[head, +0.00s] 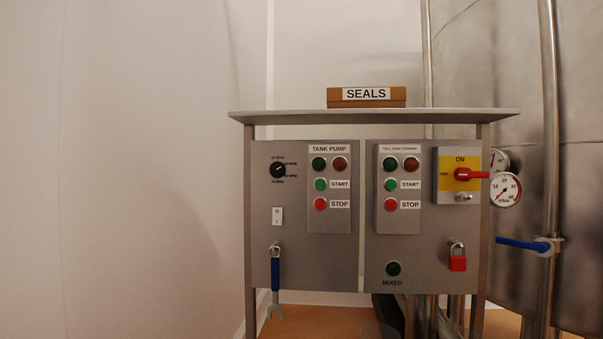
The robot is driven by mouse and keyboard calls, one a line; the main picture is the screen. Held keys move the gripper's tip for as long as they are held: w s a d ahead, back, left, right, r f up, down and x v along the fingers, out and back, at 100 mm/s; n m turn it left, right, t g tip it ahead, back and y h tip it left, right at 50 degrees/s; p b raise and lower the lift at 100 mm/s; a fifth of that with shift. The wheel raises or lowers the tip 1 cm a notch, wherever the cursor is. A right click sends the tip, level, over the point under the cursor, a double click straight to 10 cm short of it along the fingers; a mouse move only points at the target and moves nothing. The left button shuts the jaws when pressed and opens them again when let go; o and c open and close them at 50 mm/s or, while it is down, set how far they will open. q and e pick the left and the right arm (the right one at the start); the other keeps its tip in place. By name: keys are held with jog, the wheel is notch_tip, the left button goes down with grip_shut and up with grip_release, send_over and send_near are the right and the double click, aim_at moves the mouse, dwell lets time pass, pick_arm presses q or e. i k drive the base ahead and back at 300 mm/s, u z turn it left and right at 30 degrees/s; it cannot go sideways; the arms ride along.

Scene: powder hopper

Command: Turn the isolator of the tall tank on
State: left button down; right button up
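The isolator (461,175) is a red rotary handle on a yellow plate at the right end of the grey control panel. The plate reads ON at the top and what looks like OFF at the left. The red handle lies horizontal, its grip reaching right past the plate's edge, not up toward ON. A small metal piece sits on the plate's lower part. The tall steel tank (585,130) stands behind, at the right. Neither of my grippers is in view.
A red padlock (457,263) hangs below the isolator. Start and stop buttons (389,204) sit to its left. A blue valve lever (522,243) and gauges (505,190) stand at the right. A SEALS box (366,96) is on the top shelf. A blue-handled spanner (275,275) hangs left.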

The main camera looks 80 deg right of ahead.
aim_at(461, 175)
jog(key=k, duration=2.3)
jog(key=z, duration=0.2)
